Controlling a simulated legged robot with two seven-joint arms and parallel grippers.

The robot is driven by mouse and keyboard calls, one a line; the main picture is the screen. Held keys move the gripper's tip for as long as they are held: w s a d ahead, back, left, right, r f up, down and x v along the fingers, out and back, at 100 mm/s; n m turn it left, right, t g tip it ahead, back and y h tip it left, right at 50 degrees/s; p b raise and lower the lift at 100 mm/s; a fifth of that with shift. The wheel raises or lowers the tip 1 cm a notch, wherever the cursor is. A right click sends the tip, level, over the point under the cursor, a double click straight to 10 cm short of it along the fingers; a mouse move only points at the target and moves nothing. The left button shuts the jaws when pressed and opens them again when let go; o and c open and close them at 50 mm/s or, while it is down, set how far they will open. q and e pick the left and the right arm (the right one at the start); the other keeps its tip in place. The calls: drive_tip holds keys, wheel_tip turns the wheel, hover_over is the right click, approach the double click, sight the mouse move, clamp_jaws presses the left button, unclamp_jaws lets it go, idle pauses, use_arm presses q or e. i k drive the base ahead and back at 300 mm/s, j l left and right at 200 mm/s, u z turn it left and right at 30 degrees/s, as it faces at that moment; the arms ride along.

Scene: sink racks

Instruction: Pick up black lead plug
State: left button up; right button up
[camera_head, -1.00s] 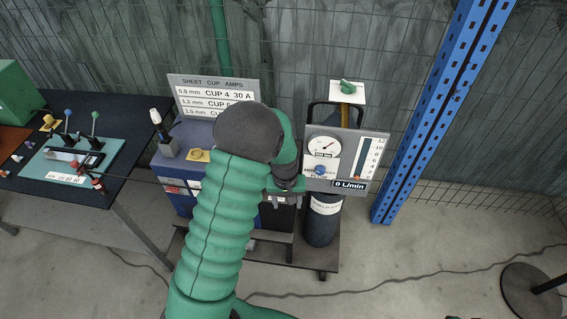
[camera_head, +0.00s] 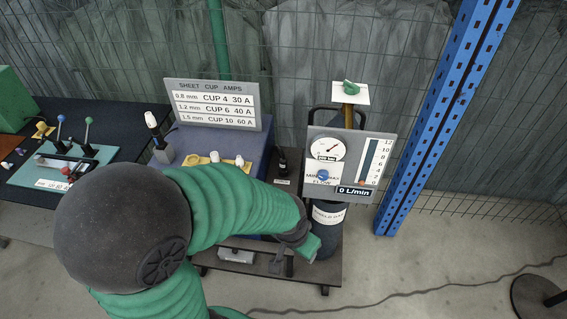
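A small black upright piece (camera_head: 283,161) stands on a dark plate with a white label, right of the blue welder box. It may be the black lead plug; it is too small to be sure. My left arm crosses the lower middle of the head view, its elbow at the left and its forearm pointing right. The end of this arm, with my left gripper (camera_head: 305,248), is in front of the gas bottle's lower part, below and apart from the black piece. Its fingers cannot be made out clearly. My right gripper is out of view.
The blue welder box (camera_head: 252,150) carries a sheet-cup-amps sign (camera_head: 212,104) and a yellow tray with white cups (camera_head: 196,160). A gas bottle (camera_head: 328,216) with a flow panel (camera_head: 347,163) stands right. A dark table (camera_head: 90,110) is left; a blue post (camera_head: 438,110) is far right.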

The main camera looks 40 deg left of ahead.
sight(282, 161)
drive_tip(key=i+j, duration=0.2)
drive_tip(key=j, duration=0.2)
drive_tip(key=i+j, duration=0.25)
drive_tip(key=j, duration=0.15)
drive_tip(key=i+j+z, duration=0.1)
drive_tip(key=j, duration=0.3)
drive_tip(key=i, duration=0.1)
